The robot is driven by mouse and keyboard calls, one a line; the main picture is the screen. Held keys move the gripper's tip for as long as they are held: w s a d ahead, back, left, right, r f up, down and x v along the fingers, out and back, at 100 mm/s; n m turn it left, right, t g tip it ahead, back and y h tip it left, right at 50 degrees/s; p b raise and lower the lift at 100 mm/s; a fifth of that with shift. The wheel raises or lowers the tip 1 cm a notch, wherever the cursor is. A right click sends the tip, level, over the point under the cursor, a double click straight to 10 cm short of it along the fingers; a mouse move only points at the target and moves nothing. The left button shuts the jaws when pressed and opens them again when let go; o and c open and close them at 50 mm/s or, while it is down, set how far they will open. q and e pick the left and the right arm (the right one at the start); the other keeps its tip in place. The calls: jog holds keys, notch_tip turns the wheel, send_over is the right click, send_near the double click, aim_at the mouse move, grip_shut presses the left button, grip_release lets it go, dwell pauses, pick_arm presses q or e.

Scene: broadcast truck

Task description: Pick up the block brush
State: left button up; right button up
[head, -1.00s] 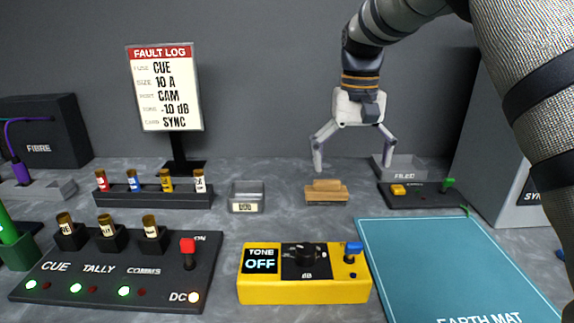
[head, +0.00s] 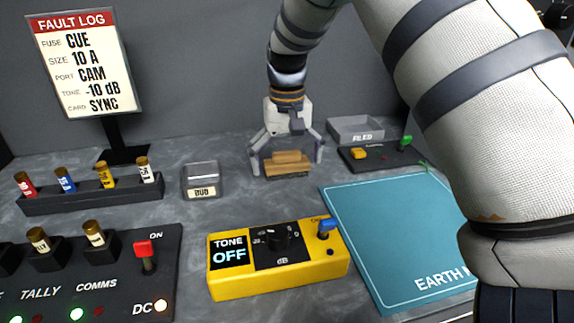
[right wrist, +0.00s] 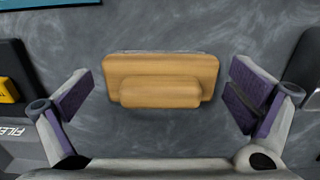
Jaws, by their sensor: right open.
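The block brush (head: 287,168) is a small wooden block with a raised wooden grip on top. It sits on the grey worktop behind the yellow tone box. My right gripper (head: 287,163) is open, pointing down, with one finger on each side of the brush. In the right wrist view the brush (right wrist: 162,80) lies between the open fingers (right wrist: 165,95), with a gap on both sides and no contact visible. My left gripper is not in view.
The yellow tone box (head: 276,285) and teal earth mat (head: 400,230) lie in front. A clear dud bin (head: 201,181) stands left of the brush. A filed tray (head: 356,131) and a dark board (head: 380,158) with a green lever are to the right.

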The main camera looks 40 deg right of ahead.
aim_at(287, 151)
jog(key=c, duration=1.2)
jog(key=shift+r, duration=0.3)
notch_tip(287, 151, up, 3)
jog(key=shift+w+f, duration=0.15)
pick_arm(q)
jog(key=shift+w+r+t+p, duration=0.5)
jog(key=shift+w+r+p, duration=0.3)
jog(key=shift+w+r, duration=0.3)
pick_arm(e)
jog(key=s+d+r, duration=0.2)
jog(key=s+r, duration=0.3)
jog(key=s, duration=0.1)
jog(key=s+d+r, duration=0.3)
jog(key=s+r, duration=0.1)
jog(key=s, duration=0.3)
jog(key=shift+s+r, duration=0.2)
jog(key=shift+r, duration=0.2)
